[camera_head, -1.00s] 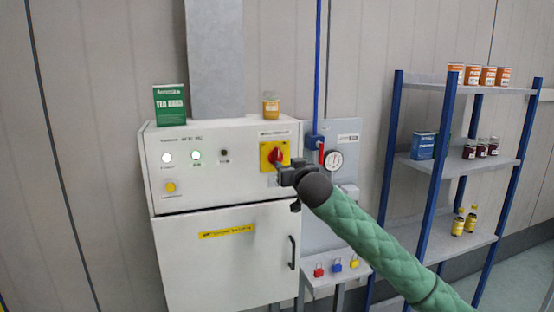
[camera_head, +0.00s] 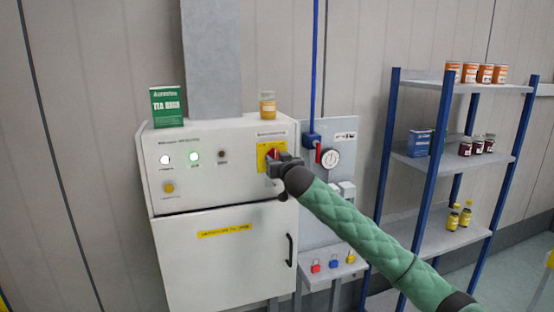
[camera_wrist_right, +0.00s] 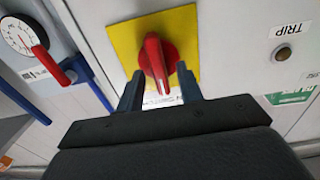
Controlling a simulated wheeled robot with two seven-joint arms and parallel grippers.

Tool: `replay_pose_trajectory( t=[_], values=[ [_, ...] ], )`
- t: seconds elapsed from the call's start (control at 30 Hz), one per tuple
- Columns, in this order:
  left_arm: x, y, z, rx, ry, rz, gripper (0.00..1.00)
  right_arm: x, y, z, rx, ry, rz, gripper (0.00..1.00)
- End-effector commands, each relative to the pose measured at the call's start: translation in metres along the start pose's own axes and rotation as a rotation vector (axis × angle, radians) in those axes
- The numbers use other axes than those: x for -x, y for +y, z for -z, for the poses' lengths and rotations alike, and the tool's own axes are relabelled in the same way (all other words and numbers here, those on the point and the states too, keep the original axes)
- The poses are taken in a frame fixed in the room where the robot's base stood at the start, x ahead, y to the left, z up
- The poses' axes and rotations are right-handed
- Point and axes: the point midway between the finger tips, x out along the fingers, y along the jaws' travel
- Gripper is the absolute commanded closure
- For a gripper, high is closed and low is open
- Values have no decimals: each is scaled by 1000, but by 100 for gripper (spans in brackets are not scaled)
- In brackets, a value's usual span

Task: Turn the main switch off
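The main switch is a red rotary knob (camera_wrist_right: 156,62) on a yellow plate (camera_wrist_right: 118,35), on the front of a white control cabinet (camera_head: 222,258). In the head view the red knob (camera_head: 272,153) is partly hidden behind my right gripper (camera_head: 272,163). In the right wrist view my right gripper (camera_wrist_right: 158,88) is open, with one dark finger on each side of the knob's lower end. Small gaps show between fingers and knob, and I cannot tell whether either finger touches it. My left gripper is in neither view.
A green tea box (camera_head: 167,106) and a small jar (camera_head: 267,104) stand on the cabinet. A gauge (camera_head: 330,158) and red-handled valve (camera_head: 319,152) are right of the switch. Coloured padlocks (camera_head: 333,262) sit on a ledge below. A blue-framed shelf (camera_head: 428,170) stands at the right.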

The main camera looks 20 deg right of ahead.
Motion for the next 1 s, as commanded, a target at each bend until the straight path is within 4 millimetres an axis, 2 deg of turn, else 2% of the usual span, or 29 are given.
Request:
replay_pose_trajectory(
  t=[0.13,0.3,0.33,0.67,1.0],
  values=[
    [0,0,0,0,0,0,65,0,0,0,0,0,0,64],
    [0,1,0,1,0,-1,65,0,0,0,0,0,0,97],
    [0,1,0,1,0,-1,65,0,0,0,0,0,0,100],
    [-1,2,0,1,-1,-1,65,0,0,0,25,0,0,100],
    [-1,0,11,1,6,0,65,0,-2,0,225,1,0,100]
  ],
)
